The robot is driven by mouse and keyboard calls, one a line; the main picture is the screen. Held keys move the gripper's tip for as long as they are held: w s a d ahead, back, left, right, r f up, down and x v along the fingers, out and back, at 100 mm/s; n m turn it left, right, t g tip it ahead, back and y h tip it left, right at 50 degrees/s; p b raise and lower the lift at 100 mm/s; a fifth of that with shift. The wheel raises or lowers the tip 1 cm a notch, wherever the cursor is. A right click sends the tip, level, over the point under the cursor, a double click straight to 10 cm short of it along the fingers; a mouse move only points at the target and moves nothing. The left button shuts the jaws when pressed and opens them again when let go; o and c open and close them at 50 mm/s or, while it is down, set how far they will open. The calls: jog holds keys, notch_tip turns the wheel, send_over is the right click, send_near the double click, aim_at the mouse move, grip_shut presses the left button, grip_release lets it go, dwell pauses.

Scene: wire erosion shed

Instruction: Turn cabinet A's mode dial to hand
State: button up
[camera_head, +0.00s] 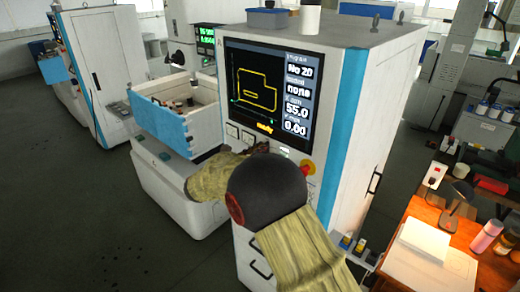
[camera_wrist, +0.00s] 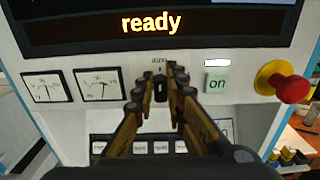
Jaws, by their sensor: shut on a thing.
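In the wrist view, the mode dial (camera_wrist: 160,89) is a small dark knob on the white panel below the word "ready". My gripper (camera_wrist: 161,80) is shut on the dial, one finger on each side. The fingers cover most of the knob and its surroundings. A small label above it is too small to read surely, so the dial's setting cannot be told. In the head view my arm hides the dial.
Beside the dial are two gauges (camera_wrist: 74,86) on the left, a pale "on" button (camera_wrist: 217,81) and a red emergency knob (camera_wrist: 284,84) on the right. A row of keys (camera_wrist: 140,147) lies below. A wooden desk with a lamp (camera_head: 460,198) stands at right.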

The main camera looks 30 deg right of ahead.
jog(key=shift+f+m+b, duration=0.1)
jog(key=shift+m+b, duration=0.3)
jog(key=shift+b, duration=0.3)
grip_shut()
jog(key=m+b, duration=0.4)
jog(key=b, duration=0.2)
jog(key=s+m+b, duration=0.1)
jog(key=m+b, duration=0.3)
jog(key=b, duration=0.3)
jog(key=f+m+b, duration=0.1)
jog(key=m+b, duration=0.4)
jog(key=b, duration=0.2)
jog(key=shift+s+d, duration=0.15)
jog(key=shift+d, duration=0.1)
jog(key=shift+r, duration=0.1)
jog(key=o, duration=0.7)
grip_release()
jog(key=shift+a, duration=0.15)
